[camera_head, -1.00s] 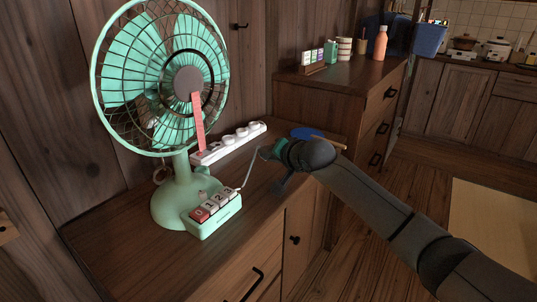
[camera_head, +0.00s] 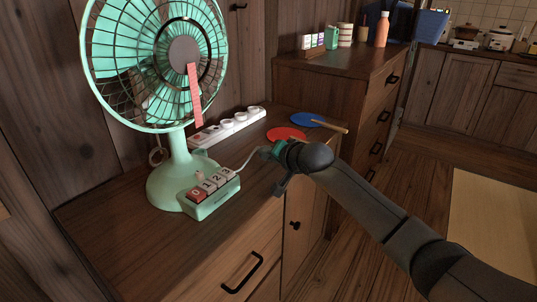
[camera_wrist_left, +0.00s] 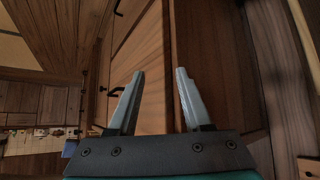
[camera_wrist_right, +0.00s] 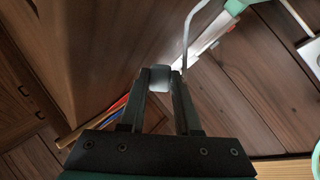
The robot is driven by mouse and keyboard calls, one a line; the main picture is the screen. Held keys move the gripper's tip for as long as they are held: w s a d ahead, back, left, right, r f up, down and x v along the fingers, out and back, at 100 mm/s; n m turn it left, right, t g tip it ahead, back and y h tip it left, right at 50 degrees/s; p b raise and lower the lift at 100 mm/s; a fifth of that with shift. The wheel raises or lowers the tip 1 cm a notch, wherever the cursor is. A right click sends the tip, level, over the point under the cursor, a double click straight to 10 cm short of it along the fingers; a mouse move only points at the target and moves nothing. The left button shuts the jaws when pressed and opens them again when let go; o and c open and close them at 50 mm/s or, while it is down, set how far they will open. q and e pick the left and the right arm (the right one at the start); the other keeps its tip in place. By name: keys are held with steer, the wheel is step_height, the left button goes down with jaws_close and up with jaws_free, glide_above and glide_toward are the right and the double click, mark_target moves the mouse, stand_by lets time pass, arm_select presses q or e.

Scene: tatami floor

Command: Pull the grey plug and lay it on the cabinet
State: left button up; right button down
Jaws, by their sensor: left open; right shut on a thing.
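My right gripper (camera_wrist_right: 158,84) is shut on the grey plug (camera_wrist_right: 160,77), which shows between its fingertips in the right wrist view. In the head view the right gripper (camera_head: 269,170) is over the cabinet top (camera_head: 130,235), near its front edge, and the plug is hard to make out. The pale cord (camera_head: 250,158) runs from the green fan (camera_head: 175,180) to this gripper. My left gripper (camera_wrist_left: 160,80) is open and empty before wooden drawer fronts, outside the head view.
A red round fan (camera_head: 284,133) and a blue one (camera_head: 307,120) lie on the cabinet behind my right gripper. The cabinet top in front of the green fan is bare. A taller chest (camera_head: 345,75) with several small items stands behind.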

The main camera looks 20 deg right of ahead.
steer(key=c, duration=0.5)
jaws_free()
steer(key=shift+c, duration=0.2)
arm_select(q)
steer(key=shift+s, duration=0.1)
arm_select(e)
steer(key=shift+s, duration=0.1)
steer(key=shift+s+d+r+p, duration=0.2)
steer(key=shift+s+r+p, duration=0.1)
steer(key=shift+s+p, duration=0.25)
arm_select(q)
steer(key=s+a+g+y+p, duration=0.2)
steer(key=s+a+g, duration=0.2)
steer(key=a, duration=0.1)
arm_select(e)
steer(key=v, duration=0.4)
steer(key=shift+r, duration=0.15)
arm_select(q)
step_height(320, 180, down, 6)
steer(key=p, duration=0.2)
steer(key=shift+s+d+n+g, duration=0.15)
steer(key=shift+n+g, duration=0.15)
steer(key=shift+g, duration=0.1)
arm_select(e)
steer(key=v, duration=0.9)
steer(key=shift+s+r, duration=0.25)
steer(key=shift+s, duration=0.05)
steer(key=shift+a, duration=0.15)
